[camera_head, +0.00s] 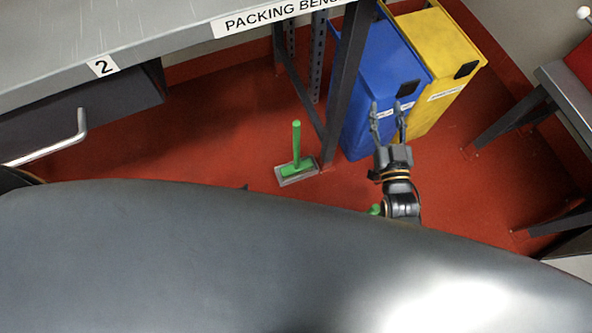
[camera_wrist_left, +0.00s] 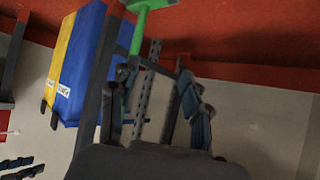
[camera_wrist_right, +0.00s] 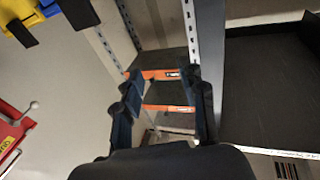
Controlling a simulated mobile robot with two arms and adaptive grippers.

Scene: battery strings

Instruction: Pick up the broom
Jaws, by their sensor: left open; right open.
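The broom (camera_head: 297,143) has a green upright handle and a green head low on a grey tray-like base (camera_head: 299,179), on the red floor beside the bench leg. I cannot tell whether the base is a separate piece. It also shows upside down in the left wrist view as a green handle (camera_wrist_left: 139,34). My right gripper (camera_head: 388,108) is open and empty, right of the broom and over the front of the blue bin. It also shows open in the right wrist view (camera_wrist_right: 163,80). My left gripper (camera_wrist_left: 153,80) is open and empty, apart from the broom; the head view does not show it.
The packing bench (camera_head: 130,35) with its grey leg (camera_head: 347,85) stands close behind the broom. A blue bin (camera_head: 365,75) and a yellow bin (camera_head: 437,45) are to the right. A small green thing (camera_head: 376,209) is mostly hidden by my arm. Red floor is clear left of the broom.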

